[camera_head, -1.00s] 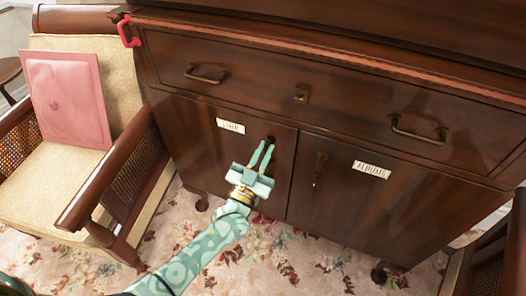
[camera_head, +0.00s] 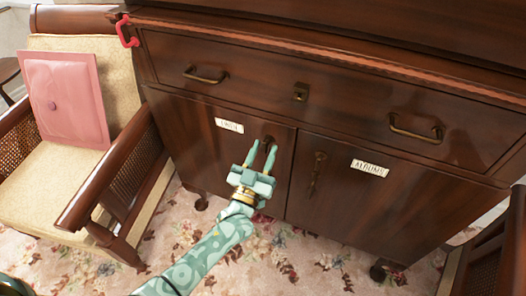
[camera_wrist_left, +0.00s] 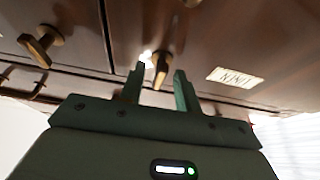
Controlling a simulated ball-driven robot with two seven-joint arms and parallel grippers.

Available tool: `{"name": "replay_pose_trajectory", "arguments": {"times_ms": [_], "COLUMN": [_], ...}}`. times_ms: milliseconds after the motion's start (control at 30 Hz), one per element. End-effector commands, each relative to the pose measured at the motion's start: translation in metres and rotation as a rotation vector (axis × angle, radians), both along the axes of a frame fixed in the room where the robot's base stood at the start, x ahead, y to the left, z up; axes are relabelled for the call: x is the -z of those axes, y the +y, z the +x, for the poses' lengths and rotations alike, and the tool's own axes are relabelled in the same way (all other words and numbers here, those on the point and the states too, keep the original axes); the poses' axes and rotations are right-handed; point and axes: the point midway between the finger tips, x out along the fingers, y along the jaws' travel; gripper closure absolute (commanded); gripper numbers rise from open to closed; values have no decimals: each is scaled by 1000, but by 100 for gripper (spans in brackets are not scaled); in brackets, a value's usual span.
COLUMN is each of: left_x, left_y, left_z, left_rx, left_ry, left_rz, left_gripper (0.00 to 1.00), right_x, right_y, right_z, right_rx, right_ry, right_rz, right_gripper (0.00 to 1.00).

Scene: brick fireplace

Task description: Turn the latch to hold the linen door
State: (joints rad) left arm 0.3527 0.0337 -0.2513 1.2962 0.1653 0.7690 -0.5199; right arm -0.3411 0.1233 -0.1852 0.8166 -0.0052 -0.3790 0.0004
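The linen door (camera_head: 190,135) is the left lower door of the dark wooden cabinet and looks closed. Its white label (camera_head: 229,125) also shows upside down in the left wrist view (camera_wrist_left: 233,77). My left gripper (camera_head: 265,145) is open at this door's upper right corner. In the left wrist view the brass latch (camera_wrist_left: 161,68) hangs slightly tilted between the two spread fingertips, with gaps on both sides. In the head view the fingers mostly hide this latch. My right gripper is out of view.
The albums door (camera_head: 360,200) is to the right, with its own brass latch (camera_head: 317,175) close by. A drawer (camera_head: 300,70) with two pull handles runs above. An armchair (camera_head: 60,195) with a pink cushion (camera_head: 65,100) stands left. A red piece (camera_head: 127,30) sits at the cabinet's upper left corner.

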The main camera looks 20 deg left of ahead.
Motion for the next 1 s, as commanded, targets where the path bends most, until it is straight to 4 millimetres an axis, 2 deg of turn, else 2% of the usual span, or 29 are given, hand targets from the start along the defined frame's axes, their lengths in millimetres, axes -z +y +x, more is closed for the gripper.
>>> {"name": "replay_pose_trajectory", "arguments": {"times_ms": [267, 367, 467, 800, 1000], "left_x": [-1, 1, 7, 42, 57], "left_y": [0, 0, 1, 3, 4], "left_z": [0, -7, -22, -106, -139], "left_rx": [0, 0, 0, 1, 0], "left_ry": [-3, -1, 0, 1, -1], "left_rz": [0, 1, 0, 0, 1], "left_gripper": [67, 67, 67, 67, 67], "right_x": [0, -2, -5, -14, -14], "right_y": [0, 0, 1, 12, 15], "right_z": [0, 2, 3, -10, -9], "right_rx": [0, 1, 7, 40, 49], "right_ry": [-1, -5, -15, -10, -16], "right_rz": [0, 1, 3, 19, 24], "right_gripper": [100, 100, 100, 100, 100]}}
